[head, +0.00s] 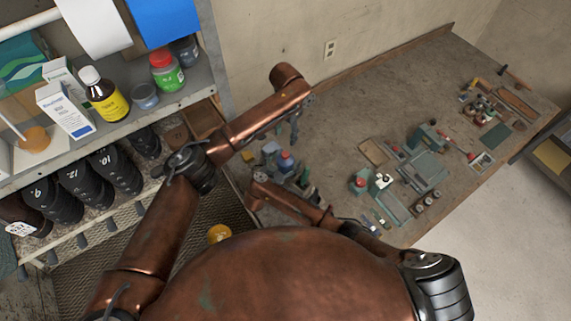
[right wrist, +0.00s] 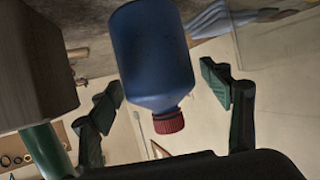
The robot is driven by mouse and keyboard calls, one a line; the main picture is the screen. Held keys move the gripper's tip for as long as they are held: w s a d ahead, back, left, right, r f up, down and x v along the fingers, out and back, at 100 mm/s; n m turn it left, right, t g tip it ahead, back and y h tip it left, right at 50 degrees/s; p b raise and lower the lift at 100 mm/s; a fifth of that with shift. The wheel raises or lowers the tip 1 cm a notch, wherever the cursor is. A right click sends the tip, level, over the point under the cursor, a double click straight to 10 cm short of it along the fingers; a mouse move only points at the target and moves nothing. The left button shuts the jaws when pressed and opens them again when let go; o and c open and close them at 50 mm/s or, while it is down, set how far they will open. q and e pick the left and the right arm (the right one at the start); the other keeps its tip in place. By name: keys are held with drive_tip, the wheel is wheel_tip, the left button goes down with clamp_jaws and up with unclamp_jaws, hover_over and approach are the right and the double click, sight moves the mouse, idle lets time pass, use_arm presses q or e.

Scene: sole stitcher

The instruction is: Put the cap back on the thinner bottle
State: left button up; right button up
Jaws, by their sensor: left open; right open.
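A blue bottle with a red cap-like top (right wrist: 155,60) lies between the open fingers of my right gripper (right wrist: 175,105) in the right wrist view, in front of them and appearing upside down. I see no finger closed on it. In the head view a small blue bottle with a reddish top (head: 286,161) stands among clutter at the bench's near left, beside my right gripper (head: 297,178). My left gripper (head: 287,129) is open, above and behind that clutter, below its raised copper forearm. I cannot tell a loose cap apart in the clutter.
A red-topped bottle (head: 361,183) and a white-topped one (head: 383,180) stand on the bench (head: 335,120) near a grey-green tray (head: 392,206). Shelves at left hold a yellow-labelled bottle (head: 104,95) and a green jar (head: 167,72). The bench's back middle is clear.

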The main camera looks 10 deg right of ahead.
drive_tip(key=shift+a, duration=0.1)
drive_tip(key=v, duration=1.2)
drive_tip(key=shift+w, duration=0.1)
